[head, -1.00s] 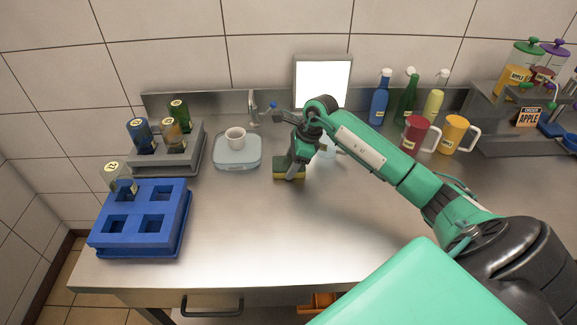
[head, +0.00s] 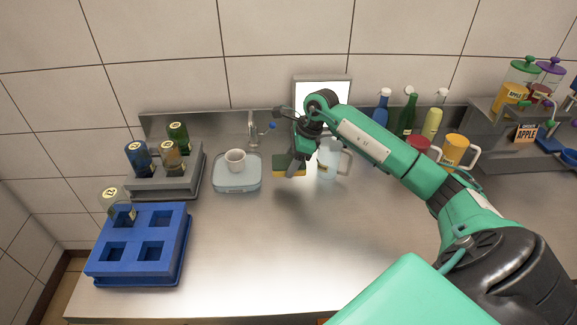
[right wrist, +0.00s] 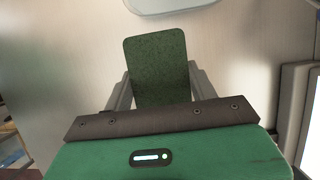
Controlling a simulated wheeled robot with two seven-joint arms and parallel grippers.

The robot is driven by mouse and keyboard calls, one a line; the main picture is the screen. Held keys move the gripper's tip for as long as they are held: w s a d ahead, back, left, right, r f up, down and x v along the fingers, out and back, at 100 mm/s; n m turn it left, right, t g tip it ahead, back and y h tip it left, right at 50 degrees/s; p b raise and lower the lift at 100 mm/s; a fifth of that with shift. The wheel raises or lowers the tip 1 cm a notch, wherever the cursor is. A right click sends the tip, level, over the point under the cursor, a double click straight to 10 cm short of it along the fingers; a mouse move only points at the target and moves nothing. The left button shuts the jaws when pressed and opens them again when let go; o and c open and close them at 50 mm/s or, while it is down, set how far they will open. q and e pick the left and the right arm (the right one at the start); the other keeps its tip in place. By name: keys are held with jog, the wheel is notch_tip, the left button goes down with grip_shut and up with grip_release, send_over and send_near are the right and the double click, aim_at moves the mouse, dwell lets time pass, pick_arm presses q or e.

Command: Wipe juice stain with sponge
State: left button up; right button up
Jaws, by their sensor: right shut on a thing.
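My right gripper (head: 292,168) is shut on a sponge (head: 280,165) with a dark green face and a yellowish side. In the head view the sponge appears held a little above the steel counter (head: 240,240), with a soft shadow under it. The right wrist view shows the green face of the sponge (right wrist: 155,66) between the fingers of the right gripper (right wrist: 158,88). I cannot make out a juice stain on the visible counter; the arm and gripper hide part of it. My left gripper is not in view.
A blue rack (head: 138,275), bottles (head: 405,115) and a yellow mug (head: 454,150) stand farther off. The front middle counter is clear.

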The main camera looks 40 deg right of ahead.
jog(key=shift+s+a+r+p, duration=0.1)
jog(key=shift+r+p, duration=0.25)
jog(key=shift+r, duration=0.95)
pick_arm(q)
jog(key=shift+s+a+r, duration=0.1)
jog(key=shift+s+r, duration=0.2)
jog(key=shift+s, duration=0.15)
pick_arm(e)
jog(key=shift+f, duration=0.1)
